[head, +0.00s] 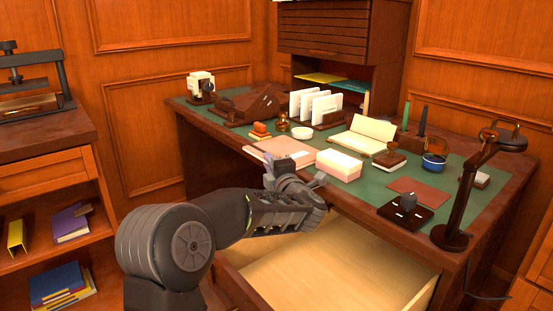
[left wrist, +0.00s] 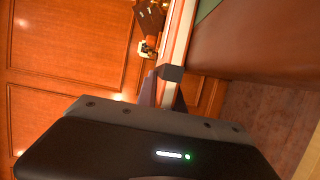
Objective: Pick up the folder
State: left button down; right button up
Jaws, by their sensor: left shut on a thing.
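The pale pink folder (head: 277,148) lies flat on the desk's green top, near the front edge, left of a pink-white block of paper. My left gripper (head: 297,182) is at the folder's near side, over the desk's front edge, and is shut on it. The gripper hides part of the folder's near edge. In the left wrist view the folder (left wrist: 184,35) shows as a thin pale strip running into the dark fingertips (left wrist: 168,82). My right gripper is in neither view.
The paper block (head: 339,164) stands close right of the folder. An open drawer (head: 330,265) juts out below my left arm. A desk lamp (head: 468,190) is at the right.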

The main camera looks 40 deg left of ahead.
pick_arm(q)
notch_tip(320, 180, up, 10)
jog(key=p, duration=0.4)
dwell(0.6)
